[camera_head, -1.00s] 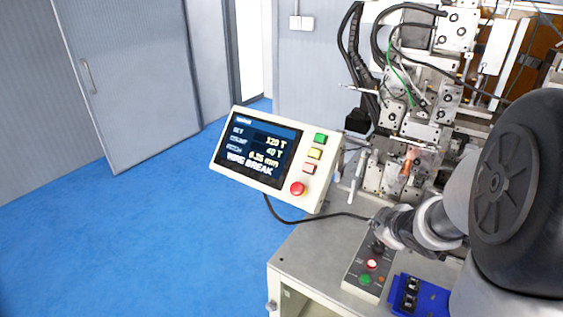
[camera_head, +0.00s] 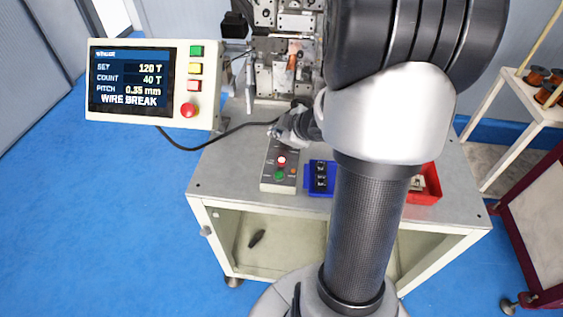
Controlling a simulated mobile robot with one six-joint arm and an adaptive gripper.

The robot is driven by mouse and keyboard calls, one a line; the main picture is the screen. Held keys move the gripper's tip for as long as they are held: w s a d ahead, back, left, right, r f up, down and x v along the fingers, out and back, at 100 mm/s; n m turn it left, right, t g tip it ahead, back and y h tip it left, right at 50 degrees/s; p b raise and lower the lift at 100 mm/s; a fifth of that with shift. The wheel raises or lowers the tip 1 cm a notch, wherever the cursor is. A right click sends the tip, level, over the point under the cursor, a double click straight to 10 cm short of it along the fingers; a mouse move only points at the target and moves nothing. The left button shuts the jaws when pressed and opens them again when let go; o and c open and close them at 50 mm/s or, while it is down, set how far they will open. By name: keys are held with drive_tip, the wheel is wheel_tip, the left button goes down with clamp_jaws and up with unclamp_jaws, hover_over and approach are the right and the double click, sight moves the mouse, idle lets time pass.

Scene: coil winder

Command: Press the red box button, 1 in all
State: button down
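A grey control box (camera_head: 267,180) lies on the machine table's left part. Its red button (camera_head: 281,161) has a bright, pale centre and sits above a green button (camera_head: 280,175). A small orange-red spot shows beside them. My gripper (camera_head: 281,132) is over the far end of this box, just beyond the red button. Its fingertips are small and partly blend into the scene; I cannot tell whether they are open or shut. The far end of the box is hidden under it.
A tilted panel (camera_head: 182,85) reads "WIRE BREAK" and has its own red knob (camera_head: 188,110). The winder (camera_head: 276,72) stands behind. A spool rack (camera_head: 504,105) is at right.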

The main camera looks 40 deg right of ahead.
sight(280, 161)
drive_tip(key=shift+f+b, duration=3.05)
drive_tip(key=shift+f, duration=0.5)
drive_tip(key=shift+f+b, duration=0.3)
drive_tip(key=shift+f, duration=0.1)
drive_tip(key=shift+f+b, duration=0.3)
drive_tip(key=shift+f, duration=0.15)
drive_tip(key=shift+r, duration=0.1)
drive_tip(key=shift+r+p, duration=0.75)
drive_tip(key=shift+p, duration=0.25)
drive_tip(key=shift+r, duration=0.1)
wheel_tip(280, 161, up, 5)
drive_tip(key=p, duration=0.5)
